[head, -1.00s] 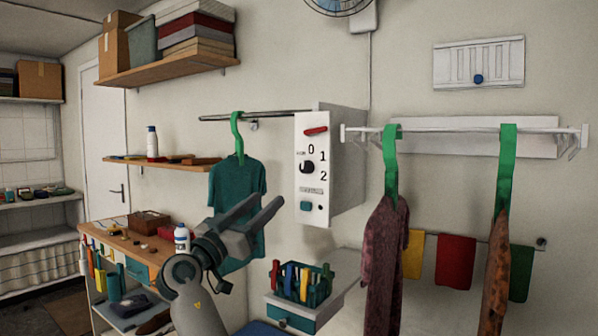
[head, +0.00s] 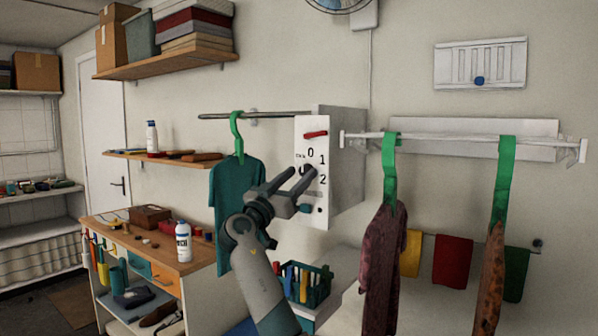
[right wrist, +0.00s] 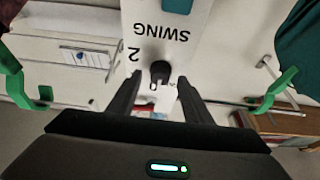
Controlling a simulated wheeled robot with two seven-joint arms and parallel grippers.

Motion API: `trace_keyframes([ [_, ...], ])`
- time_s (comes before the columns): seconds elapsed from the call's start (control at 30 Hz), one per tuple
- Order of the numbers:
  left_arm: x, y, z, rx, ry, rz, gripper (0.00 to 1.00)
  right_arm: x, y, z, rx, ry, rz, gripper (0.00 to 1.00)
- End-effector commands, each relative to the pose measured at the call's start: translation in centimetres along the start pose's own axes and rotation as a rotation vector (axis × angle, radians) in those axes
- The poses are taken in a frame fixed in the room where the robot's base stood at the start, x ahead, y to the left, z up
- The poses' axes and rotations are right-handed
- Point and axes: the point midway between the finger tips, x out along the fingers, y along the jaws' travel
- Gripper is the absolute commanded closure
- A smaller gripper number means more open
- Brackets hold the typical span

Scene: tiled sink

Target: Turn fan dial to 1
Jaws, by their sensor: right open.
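The white control box (head: 342,165) hangs on the wall, with 0, 1 and 2 printed on its front and a red switch (head: 315,134) above them. The black fan dial (right wrist: 160,70) shows in the right wrist view, below the upside-down word SWING and beside the 2. My right gripper (head: 303,172) is open in front of the box and hides most of the dial in the head view. In the right wrist view its two fingers (right wrist: 158,90) point at the dial, one to each side. I cannot tell whether they touch it, or the dial's exact setting. My left gripper is not in view.
A teal shirt (head: 240,190) on a green hanger hangs just left of the box. A dark patterned garment (head: 383,250) hangs to its right. A basket of pegs (head: 304,287) stands below. The fan (head: 336,4) is at the top edge.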

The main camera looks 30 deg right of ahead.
Motion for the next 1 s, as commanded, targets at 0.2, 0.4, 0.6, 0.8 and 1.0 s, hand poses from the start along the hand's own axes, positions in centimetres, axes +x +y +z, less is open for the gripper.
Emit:
trace_keyframes([
  [0.2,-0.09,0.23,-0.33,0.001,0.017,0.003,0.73,0.72,0.04,0.04,-0.001,-0.001,0.0,0.54],
  [0.4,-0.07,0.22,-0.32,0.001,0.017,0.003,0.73,0.7,0.03,0.04,0.0,0.0,0.0,0.54],
  [0.6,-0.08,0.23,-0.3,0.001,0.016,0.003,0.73,0.69,0.03,0.03,0.0,0.0,0.0,0.95],
  [0.8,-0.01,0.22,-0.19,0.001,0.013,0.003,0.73,0.66,0.02,0.05,0.001,0.0,0.001,0.95],
  [1.0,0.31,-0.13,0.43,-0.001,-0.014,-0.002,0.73,0.61,0.01,0.12,0.016,0.0,0.007,0.95],
])
